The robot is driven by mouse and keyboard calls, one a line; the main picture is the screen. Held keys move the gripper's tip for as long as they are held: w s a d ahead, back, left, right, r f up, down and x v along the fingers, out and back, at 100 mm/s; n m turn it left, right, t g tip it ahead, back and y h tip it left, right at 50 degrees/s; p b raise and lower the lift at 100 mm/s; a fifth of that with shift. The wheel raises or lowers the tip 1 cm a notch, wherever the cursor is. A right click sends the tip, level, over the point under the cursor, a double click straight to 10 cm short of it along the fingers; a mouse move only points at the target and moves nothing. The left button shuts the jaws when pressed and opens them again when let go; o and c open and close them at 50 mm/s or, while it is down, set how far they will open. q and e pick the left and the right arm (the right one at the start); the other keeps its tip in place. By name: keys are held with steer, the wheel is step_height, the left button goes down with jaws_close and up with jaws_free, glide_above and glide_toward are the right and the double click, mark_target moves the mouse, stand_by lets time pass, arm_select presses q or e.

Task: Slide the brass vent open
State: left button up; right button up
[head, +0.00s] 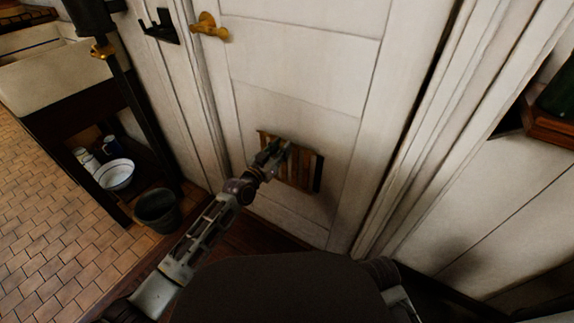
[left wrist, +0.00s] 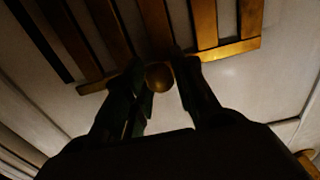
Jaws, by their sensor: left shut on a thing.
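The brass vent (head: 304,171) is a slatted grille low on the white panelled door. In the left wrist view its upright brass slats (left wrist: 205,22) and bottom rail (left wrist: 230,50) fill the top, with darker strips between some slats. A small round brass knob (left wrist: 158,76) sits at the lower edge of the vent. My left gripper (head: 277,152) reaches the vent from the left. In the left wrist view the fingers of my left gripper (left wrist: 160,80) stand on either side of the knob and are shut on it. In the head view the gripper hides the knob. My right gripper is not in view.
The door (head: 300,45) has a brass handle (head: 209,27) at its upper left. A dark bucket (head: 157,210) and a white bowl (head: 115,174) are at the left, by the sink (head: 50,75). Open tiled floor (head: 40,220) lies at the far left.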

arm_select(q)
steer(key=shift+c, duration=1.1)
steer(key=shift+w+a, duration=0.2)
steer(key=shift+a, duration=0.05)
steer(key=shift+w+a+b, duration=0.6)
steer(key=shift+a+b, duration=0.25)
steer(key=shift+b, duration=0.05)
steer(key=o, duration=1.3)
steer(key=shift+a, duration=0.1)
steer(key=shift+c, duration=0.2)
